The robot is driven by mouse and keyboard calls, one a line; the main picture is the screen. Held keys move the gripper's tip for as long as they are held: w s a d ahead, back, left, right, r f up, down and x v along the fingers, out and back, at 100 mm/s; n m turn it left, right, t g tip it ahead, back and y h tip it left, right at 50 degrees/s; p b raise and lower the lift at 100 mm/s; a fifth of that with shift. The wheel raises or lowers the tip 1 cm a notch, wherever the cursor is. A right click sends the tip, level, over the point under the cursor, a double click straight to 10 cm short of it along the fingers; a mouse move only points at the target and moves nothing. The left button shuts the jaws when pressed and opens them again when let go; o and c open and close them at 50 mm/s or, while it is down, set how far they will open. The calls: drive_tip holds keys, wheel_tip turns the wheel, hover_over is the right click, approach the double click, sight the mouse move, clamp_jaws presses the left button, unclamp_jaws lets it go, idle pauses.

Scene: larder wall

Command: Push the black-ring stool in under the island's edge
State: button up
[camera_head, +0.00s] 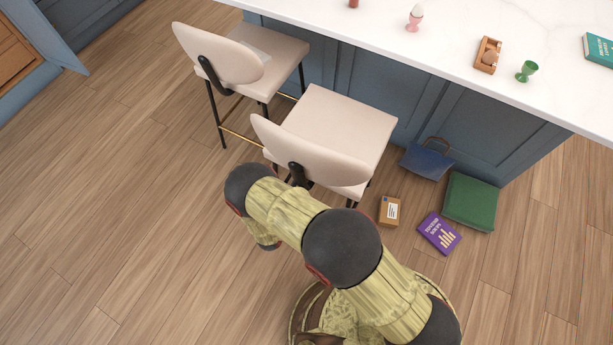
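Two cream stools stand by the island (470,62). The nearer stool (340,128) has a square seat facing the island and a rounded backrest toward me. Its whole seat shows, clear of the countertop in the picture. Its foot ring is hidden, so I cannot tell its colour. The other stool (285,42), to the left, has black legs and a gold foot rail; a flat grey thing lies on its seat. My arm reaches up to just below the nearer stool's backrest, partly covering its legs. My gripper is not visible, and I cannot tell whether anything touches the stool.
On the floor right of the nearer stool are a small cardboard box (389,211), a purple book (439,233), a blue bag (427,160) and a green box (470,201). An egg cup, a wooden holder and a green cup stand on the countertop. The left floor is clear.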

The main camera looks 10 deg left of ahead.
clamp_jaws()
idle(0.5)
